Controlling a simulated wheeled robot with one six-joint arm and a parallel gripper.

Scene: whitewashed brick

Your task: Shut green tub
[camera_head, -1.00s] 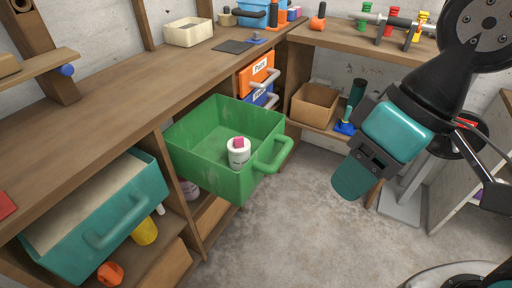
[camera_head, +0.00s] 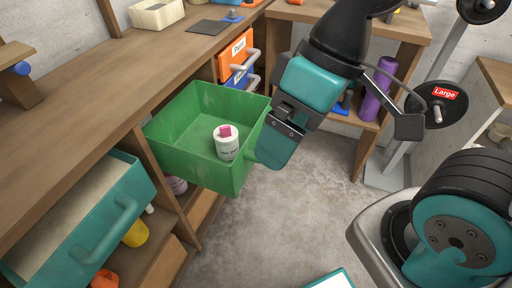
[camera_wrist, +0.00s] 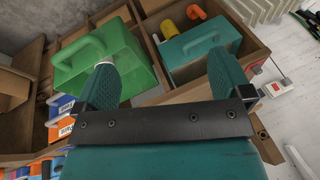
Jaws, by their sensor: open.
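The green tub (camera_head: 200,174) is pulled well out from under the workbench, like an open drawer. A white jar with a pink block on top (camera_head: 228,145) sits inside it. My gripper (camera_head: 270,150) is at the tub's front right side in the head view, in front of the handle and hiding it. In the wrist view my gripper (camera_wrist: 164,76) has its two teal fingers wide apart with nothing held between them. The green tub (camera_wrist: 130,58) also shows there, with its handle at upper left and the left finger overlapping it. I cannot tell whether they touch.
A teal tub (camera_head: 75,225) sticks out at left. Orange and blue bins (camera_head: 238,60) are behind the green tub. The workbench top (camera_head: 120,75) runs above. A weight stand (camera_head: 437,100) is at right. The concrete floor (camera_head: 310,205) between is clear.

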